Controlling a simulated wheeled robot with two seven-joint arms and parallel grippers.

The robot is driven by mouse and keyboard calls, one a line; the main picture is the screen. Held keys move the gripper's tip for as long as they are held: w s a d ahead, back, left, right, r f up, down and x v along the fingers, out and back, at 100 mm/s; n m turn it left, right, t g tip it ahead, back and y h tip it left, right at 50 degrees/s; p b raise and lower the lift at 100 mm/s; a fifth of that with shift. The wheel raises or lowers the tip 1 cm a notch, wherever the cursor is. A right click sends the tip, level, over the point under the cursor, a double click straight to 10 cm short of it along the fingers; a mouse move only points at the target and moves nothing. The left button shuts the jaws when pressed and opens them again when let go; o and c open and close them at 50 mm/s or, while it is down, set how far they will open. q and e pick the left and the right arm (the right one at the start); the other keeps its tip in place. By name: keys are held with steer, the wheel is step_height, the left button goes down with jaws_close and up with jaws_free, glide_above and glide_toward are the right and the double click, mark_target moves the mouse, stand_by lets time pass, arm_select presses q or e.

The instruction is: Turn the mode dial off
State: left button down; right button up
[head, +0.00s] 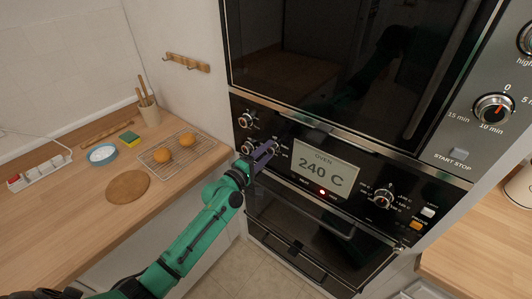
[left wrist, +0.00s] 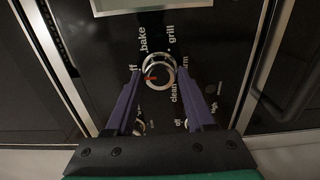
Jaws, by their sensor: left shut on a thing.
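The mode dial (left wrist: 158,72) is a round silver-rimmed knob on the black oven panel, ringed by labels such as bake, grill, warm and clean. Its red mark points left, roughly at the label ending in "ff", partly hidden by a finger. My left gripper (left wrist: 159,80) has its two purple fingers on either side of the dial, shut on it. In the head view my left gripper (head: 267,149) is at the panel left of the display and mostly covers the dial. My right gripper is not in view.
The oven display (head: 325,170) reads 240 C. Other knobs are the upper left one (head: 246,120), one right of the display (head: 383,196) and a timer knob (head: 493,108). A handle bar (head: 300,207) crosses below. The left counter holds a cooling rack (head: 160,165) with buns.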

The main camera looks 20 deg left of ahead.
arm_select(q)
steer(key=shift+f, duration=0.15)
steer(key=shift+c, duration=1.4)
jaws_free()
steer(key=b+v, duration=0.3)
steer(key=v, duration=1.1)
steer(key=shift+s+b, duration=0.3)
